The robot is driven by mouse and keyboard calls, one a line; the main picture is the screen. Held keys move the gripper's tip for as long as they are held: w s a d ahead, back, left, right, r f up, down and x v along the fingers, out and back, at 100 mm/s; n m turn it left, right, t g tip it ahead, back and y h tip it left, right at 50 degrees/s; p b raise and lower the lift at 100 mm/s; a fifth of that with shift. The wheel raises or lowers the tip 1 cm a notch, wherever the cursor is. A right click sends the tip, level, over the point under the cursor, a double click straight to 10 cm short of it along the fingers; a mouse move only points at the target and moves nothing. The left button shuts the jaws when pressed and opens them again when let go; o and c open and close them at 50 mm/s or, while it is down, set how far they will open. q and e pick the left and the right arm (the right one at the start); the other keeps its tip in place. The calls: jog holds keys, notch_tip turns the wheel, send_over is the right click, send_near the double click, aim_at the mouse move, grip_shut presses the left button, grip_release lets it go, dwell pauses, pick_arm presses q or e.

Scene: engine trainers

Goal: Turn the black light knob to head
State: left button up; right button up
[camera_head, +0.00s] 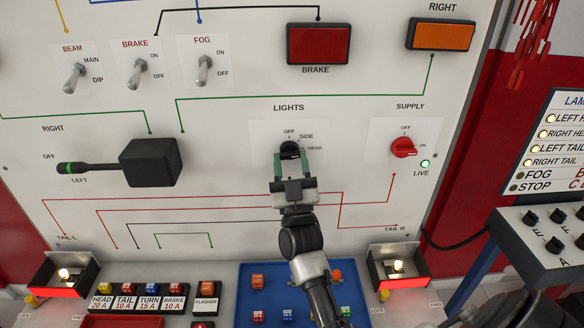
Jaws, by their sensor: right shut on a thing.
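The black light knob (290,149) sits on the white panel under the word LIGHTS, with the labels OFF, SIDE and HEAD around its upper side. My right gripper (291,160) comes up from below, and its two green-tipped fingers stand on either side of the knob, shut on it. The fingers and wrist hide the lower part of the knob, and I cannot tell exactly which label it points to. My left gripper is not in the view.
A red supply knob (404,147) is to the right, with a lit green LIVE lamp (425,163). A black turn-signal lever (150,163) juts out at left. Toggle switches line the upper left. Below are a blue tray (245,312) and lit tail lamps (65,274).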

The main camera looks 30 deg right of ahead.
jog(key=m+g+h, duration=0.1)
jog(key=m+h, duration=0.1)
jog(key=shift+f+m+h, duration=0.1)
jog(key=shift+m+h, duration=0.2)
jog(key=shift+m, duration=0.1)
jog(key=shift+m+g, duration=0.3)
jog(key=shift+m, duration=0.2)
jog(key=o, duration=0.9)
jog(key=shift+b, duration=0.3)
